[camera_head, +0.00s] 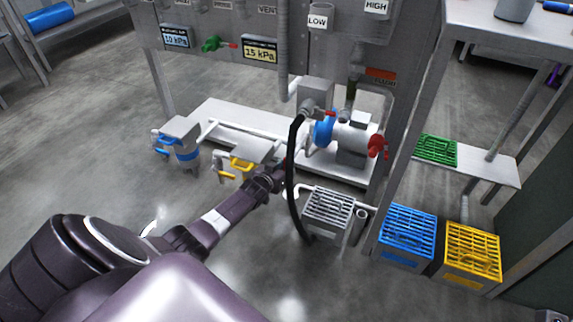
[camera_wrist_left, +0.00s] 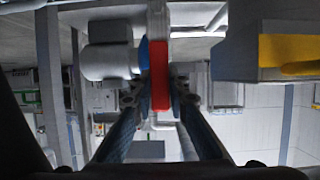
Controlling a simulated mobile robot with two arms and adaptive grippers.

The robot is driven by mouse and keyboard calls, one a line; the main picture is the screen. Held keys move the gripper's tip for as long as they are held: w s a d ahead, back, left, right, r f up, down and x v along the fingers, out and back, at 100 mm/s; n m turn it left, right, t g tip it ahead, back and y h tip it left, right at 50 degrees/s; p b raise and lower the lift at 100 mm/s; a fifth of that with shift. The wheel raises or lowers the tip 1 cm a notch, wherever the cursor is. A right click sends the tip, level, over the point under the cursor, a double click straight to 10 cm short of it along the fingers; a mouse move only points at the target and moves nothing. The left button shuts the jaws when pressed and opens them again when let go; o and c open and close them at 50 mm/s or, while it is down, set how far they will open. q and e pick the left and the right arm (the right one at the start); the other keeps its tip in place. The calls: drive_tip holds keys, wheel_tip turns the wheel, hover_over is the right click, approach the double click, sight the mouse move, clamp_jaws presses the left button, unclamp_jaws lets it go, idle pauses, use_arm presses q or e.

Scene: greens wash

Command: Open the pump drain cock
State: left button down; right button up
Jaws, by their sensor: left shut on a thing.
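My left gripper (camera_head: 281,174) reaches in from the lower left to the low area left of the pump. In the left wrist view its fingers (camera_wrist_left: 160,88) are shut on a red lever handle (camera_wrist_left: 160,60), one finger on each side. The handle points straight along the gripper. In the head view only a little of this red handle shows, and the cock's body is hidden. The pump (camera_head: 346,138) is white with a blue front and stands on a pale plinth. My right gripper is not in view.
A yellow-handled unit (camera_head: 240,165) and a blue-banded unit (camera_head: 181,140) stand left. Blue (camera_head: 407,233) and yellow (camera_head: 472,250) crates are right. Floor at front left is clear.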

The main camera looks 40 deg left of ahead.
use_arm(q)
drive_tip(key=c, duration=1.8)
unclamp_jaws()
drive_tip(key=shift+a, duration=0.1)
drive_tip(key=shift+c, duration=0.2)
drive_tip(key=shift+s, duration=0.15)
drive_tip(key=shift+s+d+r, duration=0.2)
drive_tip(key=shift+s+d, duration=0.05)
drive_tip(key=shift+s, duration=0.2)
drive_tip(key=v, duration=1)
drive_tip(key=shift+s, duration=0.4)
drive_tip(key=shift+r, duration=0.1)
